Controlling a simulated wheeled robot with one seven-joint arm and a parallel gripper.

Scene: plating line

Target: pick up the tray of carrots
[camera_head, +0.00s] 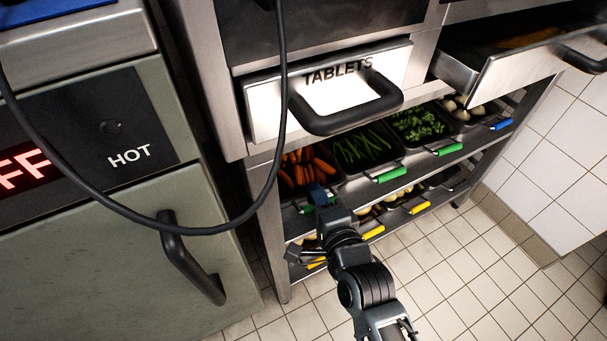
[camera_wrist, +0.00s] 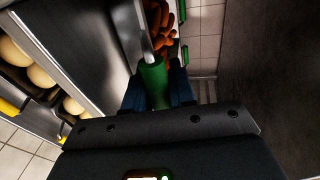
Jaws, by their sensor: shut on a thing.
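The tray of carrots (camera_head: 288,182) is a dark tray at the left end of the upper shelf under the drawers. Orange carrots (camera_head: 300,164) lie in it. My gripper (camera_head: 318,194) is at the tray's front edge in the head view and partly covers it. In the wrist view my gripper (camera_wrist: 156,88) is shut on the tray's green handle (camera_wrist: 153,78), with a dark blue finger on each side. Some carrots (camera_wrist: 163,38) show beyond the handle there. Much of the tray is hidden in the wrist view.
Green-handled trays of green beans (camera_head: 362,146) and chopped greens (camera_head: 420,124) stand to the right. The open TABLETS drawer (camera_head: 255,109) overhangs the shelf. A yellow-handled row (camera_head: 372,232) sits below. A black cable (camera_head: 185,229) loops in front, left of my arm.

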